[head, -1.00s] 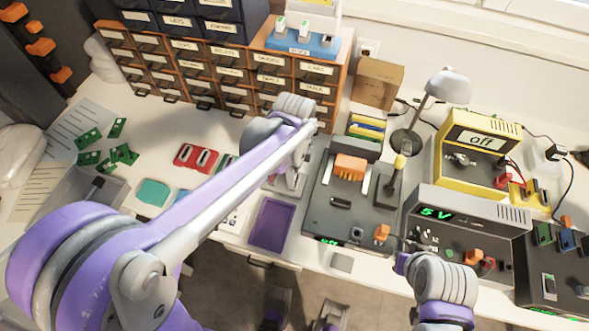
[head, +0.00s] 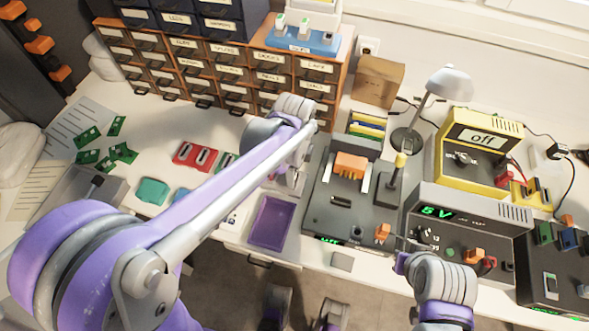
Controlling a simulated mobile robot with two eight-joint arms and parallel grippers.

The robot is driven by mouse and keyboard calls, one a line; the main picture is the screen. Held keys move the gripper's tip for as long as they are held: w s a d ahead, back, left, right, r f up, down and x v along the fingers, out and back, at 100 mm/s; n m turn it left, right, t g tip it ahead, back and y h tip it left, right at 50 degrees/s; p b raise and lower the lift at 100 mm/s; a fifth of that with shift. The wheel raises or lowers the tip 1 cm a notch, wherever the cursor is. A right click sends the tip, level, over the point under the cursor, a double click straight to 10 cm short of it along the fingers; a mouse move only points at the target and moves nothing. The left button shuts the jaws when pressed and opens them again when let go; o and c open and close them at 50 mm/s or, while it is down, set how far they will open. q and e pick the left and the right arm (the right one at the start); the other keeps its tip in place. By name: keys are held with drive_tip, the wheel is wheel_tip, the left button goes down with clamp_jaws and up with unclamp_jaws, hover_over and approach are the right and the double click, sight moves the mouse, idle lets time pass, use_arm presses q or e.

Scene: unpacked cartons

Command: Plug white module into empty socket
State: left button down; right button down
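Several small white-topped modules (head: 303,27) stand in a blue rack on top of the drawer cabinet; I cannot tell which white module is the task's. A dark test board (head: 325,212) has an orange connector block (head: 350,165), a small black socket (head: 340,201) and an orange plug (head: 383,232). My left gripper (head: 289,180) is low beside the board's left edge, mostly hidden by its own arm; its fingers and anything in them are unclear. My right gripper (head: 401,262) is near the board's front right corner, by the orange plug; its fingers are too small to read.
A purple tray (head: 271,222) lies left of the board. A grey power supply (head: 465,215), a yellow meter (head: 478,150) reading "off" and a lamp (head: 449,83) stand to the right. A black panel (head: 540,290) with coloured plugs is at far right. Green boards (head: 123,152) lie left.

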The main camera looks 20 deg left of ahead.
use_arm(q)
drive_tip(key=shift+f, duration=0.25)
use_arm(e)
drive_tip(key=shift+f, duration=0.15)
idle(0.3)
use_arm(q)
unclamp_jaws()
drive_tip(key=shift+r, duration=0.1)
wheel_tip(320, 180, up, 11)
drive_tip(key=shift+f+p, duration=0.15)
drive_tip(key=shift+p, duration=0.4)
use_arm(e)
drive_tip(key=shift+r, duration=0.75)
